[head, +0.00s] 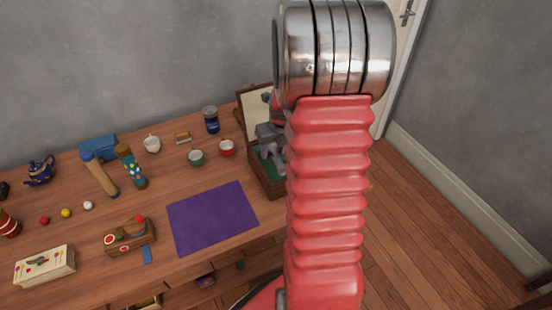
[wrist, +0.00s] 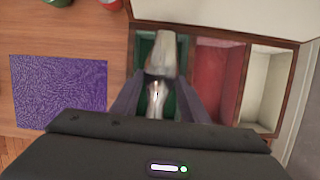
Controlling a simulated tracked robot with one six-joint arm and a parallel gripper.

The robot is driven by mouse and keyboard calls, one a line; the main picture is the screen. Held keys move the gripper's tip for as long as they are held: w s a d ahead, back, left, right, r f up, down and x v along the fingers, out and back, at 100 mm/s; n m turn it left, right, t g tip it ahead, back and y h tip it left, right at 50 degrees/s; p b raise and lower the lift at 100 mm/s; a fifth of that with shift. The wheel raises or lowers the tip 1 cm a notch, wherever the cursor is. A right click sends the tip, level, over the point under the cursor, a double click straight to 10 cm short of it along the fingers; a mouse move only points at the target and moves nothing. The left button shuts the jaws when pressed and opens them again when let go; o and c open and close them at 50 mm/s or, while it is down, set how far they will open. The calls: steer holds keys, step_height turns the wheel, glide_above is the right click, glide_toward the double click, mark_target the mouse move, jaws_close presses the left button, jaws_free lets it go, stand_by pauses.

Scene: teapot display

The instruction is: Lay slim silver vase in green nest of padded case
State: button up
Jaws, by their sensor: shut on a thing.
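The slim silver vase (wrist: 156,98) is between the fingers of my gripper (wrist: 160,82) in the wrist view, which is shut on it. A pale, blurred part extends beyond the fingertips, probably the vase's other end. Vase and gripper are over the green nest (wrist: 145,50) of the padded case (wrist: 289,85), the leftmost compartment. I cannot tell whether the vase touches the padding. In the head view my gripper (head: 269,140) is at the open case (head: 265,182), and my arm hides most of the case and the vase.
The case also has a red compartment (wrist: 217,80) and a cream one (wrist: 263,85), both seemingly empty. Its lid (head: 254,112) stands open behind. A purple mat (head: 212,217) lies to the left. Cups (head: 227,148) and a dark blue canister (head: 211,120) stand nearby.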

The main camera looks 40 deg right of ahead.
mark_target(274, 160)
steer(key=shift+f, duration=0.35)
steer(key=shift+f, duration=1.9)
steer(key=shift+f, duration=0.2)
steer(key=o, duration=1)
steer(key=shift+c, duration=0.2)
